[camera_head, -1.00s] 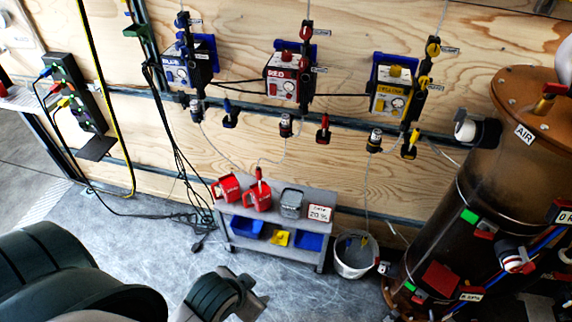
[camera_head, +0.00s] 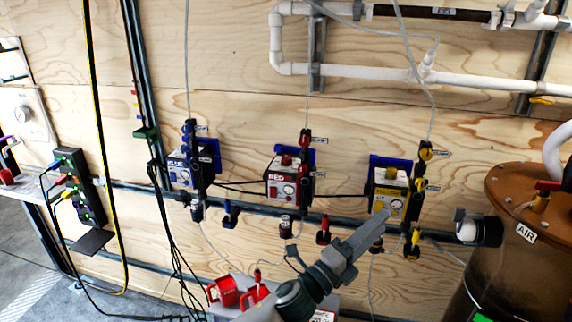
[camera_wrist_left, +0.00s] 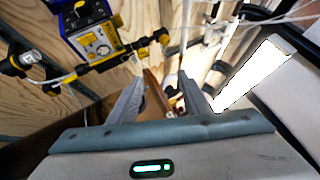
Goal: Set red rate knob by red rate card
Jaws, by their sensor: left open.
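The red pump box (camera_head: 281,186) hangs on the plywood wall, between a blue and a yellow one. A red knob (camera_head: 286,160) sits on top of it, and a small round dial (camera_head: 289,190) is on its white face; the dial's setting is too small to read. A white card with a red border (camera_head: 322,316) shows at the bottom edge, mostly cut off and partly hidden by my arm.
The blue box (camera_head: 179,172) and yellow box (camera_head: 388,203) flank the red one; the yellow one (camera_wrist_left: 92,42) is upper left in the wrist view. Red jugs (camera_head: 224,291) stand below. A brown tank (camera_head: 515,235) is at right. Tubes and cables hang along the wall.

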